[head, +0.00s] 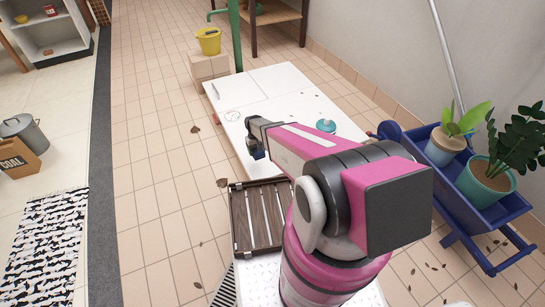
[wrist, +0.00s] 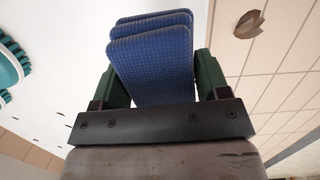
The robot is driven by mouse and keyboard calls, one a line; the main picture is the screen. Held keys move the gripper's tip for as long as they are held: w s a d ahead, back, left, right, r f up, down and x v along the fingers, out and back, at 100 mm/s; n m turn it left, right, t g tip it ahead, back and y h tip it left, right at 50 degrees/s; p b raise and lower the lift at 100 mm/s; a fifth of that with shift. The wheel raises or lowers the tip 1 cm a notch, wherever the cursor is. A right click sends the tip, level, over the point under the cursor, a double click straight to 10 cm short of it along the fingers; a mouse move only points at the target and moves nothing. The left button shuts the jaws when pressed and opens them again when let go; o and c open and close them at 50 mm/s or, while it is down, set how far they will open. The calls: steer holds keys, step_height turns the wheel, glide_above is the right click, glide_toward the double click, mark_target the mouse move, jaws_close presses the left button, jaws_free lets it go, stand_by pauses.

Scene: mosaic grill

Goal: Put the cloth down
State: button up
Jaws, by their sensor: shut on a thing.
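The blue cloth (wrist: 155,65) is folded into several layers with a fine woven texture. In the wrist view it stands out between the two dark green fingers of my gripper (wrist: 160,75), which is shut on it. In the head view my gripper (head: 256,146) is over the left part of a white surface (head: 268,88), with a small bit of the blue cloth (head: 258,155) showing below it. My arm hides part of that surface. I cannot tell whether the cloth touches it.
A slatted wooden rack (head: 240,225) is in front. A blue cart (head: 475,215) with potted plants stands right. A yellow bucket (head: 209,41) stands behind. Tiled floor at left is mostly clear.

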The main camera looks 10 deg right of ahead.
steer(key=d+f, duration=0.1)
steer(key=d, duration=0.1)
steer(key=w+d+f, duration=0.1)
steer(key=d+f, duration=0.1)
steer(key=d, duration=0.1)
steer(key=d+f, duration=0.2)
steer(key=shift+w+d+f, duration=0.15)
steer(key=shift+w+f, duration=0.1)
steer(key=shift+w, duration=0.15)
steer(key=shift+d+f, duration=0.2)
steer(key=shift+f, duration=1.8)
steer(key=shift+f, duration=0.1)
steer(key=o, duration=0.8)
steer(key=shift+a, duration=0.1)
